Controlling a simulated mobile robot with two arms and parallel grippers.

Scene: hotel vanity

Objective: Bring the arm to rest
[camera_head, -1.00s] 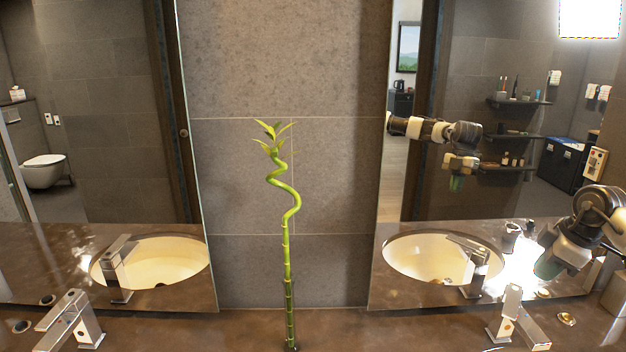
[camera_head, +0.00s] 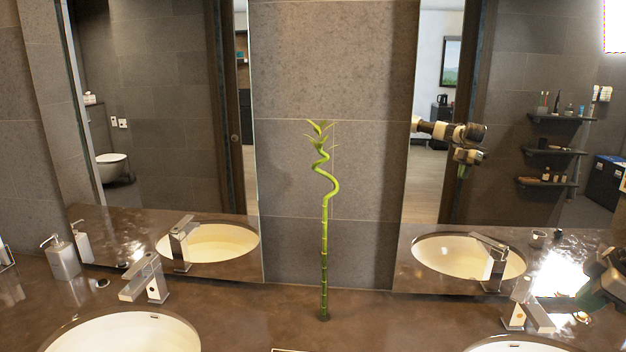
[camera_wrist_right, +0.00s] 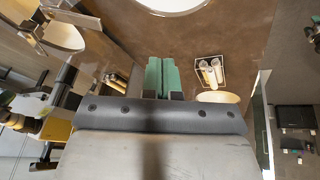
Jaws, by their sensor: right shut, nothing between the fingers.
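My right gripper (camera_head: 590,300) is at the right edge of the head view, over the right end of the vanity counter, partly cut off by the frame. In the right wrist view its two green fingers (camera_wrist_right: 162,75) are together, with nothing held between them. A dark and white arm (camera_head: 455,140) shows as a reflection in the right mirror. My left gripper is in neither view.
The brown counter (camera_head: 250,312) holds a spiral bamboo stalk (camera_head: 324,245), a left faucet (camera_head: 148,278), a right faucet (camera_head: 525,308), and a soap dispenser (camera_head: 63,258). Two basins are cut off below. A tray with white rolls (camera_wrist_right: 210,72) shows in the wrist view.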

